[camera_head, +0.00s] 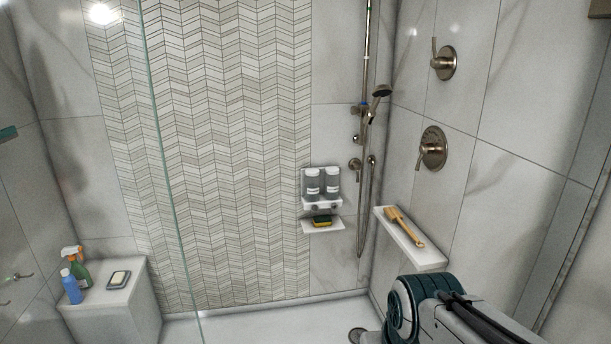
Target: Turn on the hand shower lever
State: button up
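The hand shower (381,92) hangs in its holder on a vertical slide bar (367,50) at the back wall, near the right corner. Its hose (369,215) loops down below it. A small metal lever (355,164) sits low on the bar, beside the soap dispensers. Two more metal levers are on the right wall: an upper one (445,62) with its handle pointing up, and a lower one (432,149) on a round plate with its handle pointing down and left. I cannot tell from labels which lever serves the hand shower. My arm shows at the bottom right; my gripper is out of view.
A white shelf (428,256) with a wooden brush (404,226) juts from the right wall above my arm. A dispenser rack (322,203) and sponge shelf (335,224) are on the back wall. A glass panel edge (170,180) stands left. The shower floor is mostly clear.

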aim_at(355, 165)
jog(key=z, duration=0.2)
jog(key=i, duration=2.5)
jog(key=z, duration=0.1)
